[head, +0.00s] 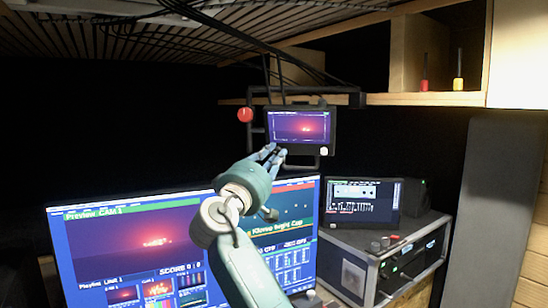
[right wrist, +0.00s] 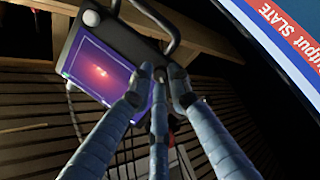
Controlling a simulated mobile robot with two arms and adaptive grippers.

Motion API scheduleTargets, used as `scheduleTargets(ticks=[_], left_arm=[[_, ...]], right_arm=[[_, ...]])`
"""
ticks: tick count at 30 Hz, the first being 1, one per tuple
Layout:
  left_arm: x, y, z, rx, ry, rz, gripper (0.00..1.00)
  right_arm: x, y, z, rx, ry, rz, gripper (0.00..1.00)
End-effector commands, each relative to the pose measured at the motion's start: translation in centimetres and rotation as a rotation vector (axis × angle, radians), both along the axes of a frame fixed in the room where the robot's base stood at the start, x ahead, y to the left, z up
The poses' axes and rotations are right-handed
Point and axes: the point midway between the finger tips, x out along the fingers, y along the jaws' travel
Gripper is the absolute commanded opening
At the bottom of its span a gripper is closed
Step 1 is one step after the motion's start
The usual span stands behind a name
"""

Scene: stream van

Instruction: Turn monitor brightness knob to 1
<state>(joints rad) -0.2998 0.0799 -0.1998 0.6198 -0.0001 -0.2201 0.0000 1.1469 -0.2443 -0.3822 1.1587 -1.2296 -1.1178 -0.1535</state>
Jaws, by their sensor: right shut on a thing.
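The small monitor (head: 300,125) hangs from a dark frame and shows a red-purple picture. It also shows in the right wrist view (right wrist: 98,72), turned over. A white knob (head: 323,151) sits at its lower right corner, and in the right wrist view this knob (right wrist: 92,18) is clear of my fingers. My right gripper (head: 273,154) is at the monitor's lower left corner. Its fingertips (right wrist: 163,76) are closed together there, on what looks like the monitor brightness knob. The fingers hide that knob, so its setting cannot be read. My left gripper is not in view.
A red ball-shaped knob (head: 245,114) is on the frame left of the monitor. A large screen (head: 120,255) stands below, behind my right arm. A smaller display (head: 362,200) stands on a rack case (head: 352,277) at right. Cables (head: 215,25) hang above.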

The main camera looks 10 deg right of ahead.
Motion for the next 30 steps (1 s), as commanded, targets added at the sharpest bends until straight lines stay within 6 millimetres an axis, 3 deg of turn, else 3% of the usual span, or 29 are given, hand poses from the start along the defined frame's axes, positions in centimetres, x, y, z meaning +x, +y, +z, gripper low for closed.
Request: scheduleTargets(ticks=[7,8,10,20,30], left_arm=[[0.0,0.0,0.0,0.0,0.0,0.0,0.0],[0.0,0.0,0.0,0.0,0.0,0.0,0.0],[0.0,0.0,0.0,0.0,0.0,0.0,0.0],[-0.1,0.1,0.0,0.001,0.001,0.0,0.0],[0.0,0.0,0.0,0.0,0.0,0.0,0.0]], right_arm=[[0.0,0.1,0.0,-0.001,0.001,0.002,0.0],[0.0,0.1,0.0,-0.001,0.001,0.001,0.21],[0.0,0.1,0.0,-0.001,0.001,0.001,0.35],[-0.1,0.2,-0.1,0.0,0.001,0.001,0.35],[-4.0,3.1,-1.6,0.002,0.001,0.005,0.35]])
